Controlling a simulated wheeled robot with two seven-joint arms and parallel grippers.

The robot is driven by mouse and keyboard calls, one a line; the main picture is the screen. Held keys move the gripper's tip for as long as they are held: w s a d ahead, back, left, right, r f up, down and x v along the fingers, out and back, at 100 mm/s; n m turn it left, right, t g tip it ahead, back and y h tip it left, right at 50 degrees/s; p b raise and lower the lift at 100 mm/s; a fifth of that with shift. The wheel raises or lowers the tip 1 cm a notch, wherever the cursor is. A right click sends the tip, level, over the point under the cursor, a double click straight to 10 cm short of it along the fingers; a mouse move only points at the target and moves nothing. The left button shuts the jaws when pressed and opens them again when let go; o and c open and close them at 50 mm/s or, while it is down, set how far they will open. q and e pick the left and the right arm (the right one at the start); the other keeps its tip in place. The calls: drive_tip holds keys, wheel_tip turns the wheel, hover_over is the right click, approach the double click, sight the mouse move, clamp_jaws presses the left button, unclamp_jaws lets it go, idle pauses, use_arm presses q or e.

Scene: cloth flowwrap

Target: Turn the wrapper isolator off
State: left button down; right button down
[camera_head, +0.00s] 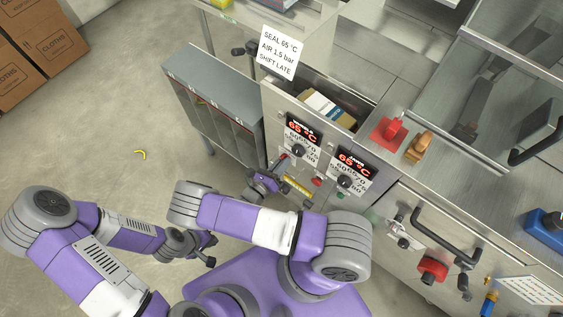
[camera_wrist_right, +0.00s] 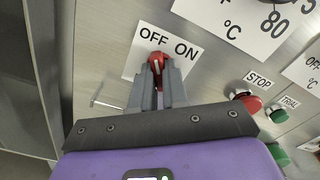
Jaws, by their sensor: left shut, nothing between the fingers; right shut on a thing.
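The wrapper isolator (camera_wrist_right: 156,60) is a small red rotary handle on a white plate marked OFF at left and ON at right. It also shows as a red spot on the front panel in the head view (camera_head: 281,160). My right gripper (camera_wrist_right: 157,88) is shut on the red handle, with its grey fingers on either side; it also shows at the panel in the head view (camera_head: 268,178). The handle stands between the two words; its exact setting is partly hidden by the fingers. My left gripper (camera_head: 208,248) is shut and empty, low over the floor, away from the panel.
A red stop button (camera_wrist_right: 250,101) and a green button (camera_wrist_right: 278,153) sit right of the isolator. Two 65 °C displays (camera_head: 303,130) with black knobs are above. A grey cabinet (camera_head: 215,100) stands at left.

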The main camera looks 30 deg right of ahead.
use_arm(q)
drive_tip(key=shift+r, duration=0.1)
use_arm(e)
drive_tip(key=shift+n, duration=1)
drive_tip(key=c, duration=1.1)
unclamp_jaws()
drive_tip(key=shift+c, duration=0.2)
drive_tip(key=shift+a, duration=0.1)
